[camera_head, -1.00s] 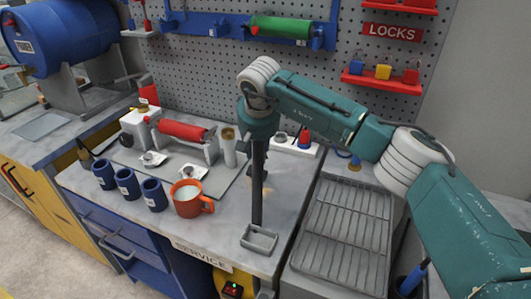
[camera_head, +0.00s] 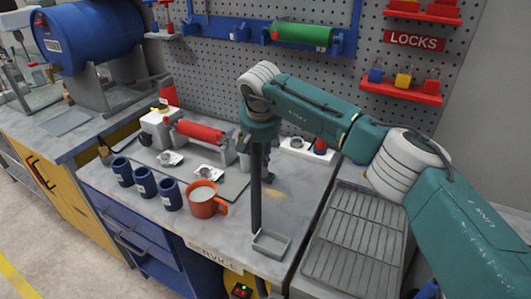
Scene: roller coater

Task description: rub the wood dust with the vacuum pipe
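The vacuum pipe (camera_head: 256,205) is a dark, near-vertical tube over the grey counter, with a grey rectangular nozzle (camera_head: 271,243) at its lower end near the counter's front right edge. My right gripper (camera_head: 262,165) points down around the pipe's upper part and appears shut on it; its fingers are dark and partly hidden. The wood dust (camera_head: 276,193) seems to be the faint tan patch on the counter, just right of the pipe and behind the nozzle. I cannot tell whether the nozzle touches the counter. My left gripper is out of view.
An orange mug (camera_head: 206,207) and several blue cups (camera_head: 145,187) stand left of the pipe. A red roller (camera_head: 201,131) sits on a mat behind them. A ribbed metal rack (camera_head: 352,243) lies right of the counter. A pegboard stands behind.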

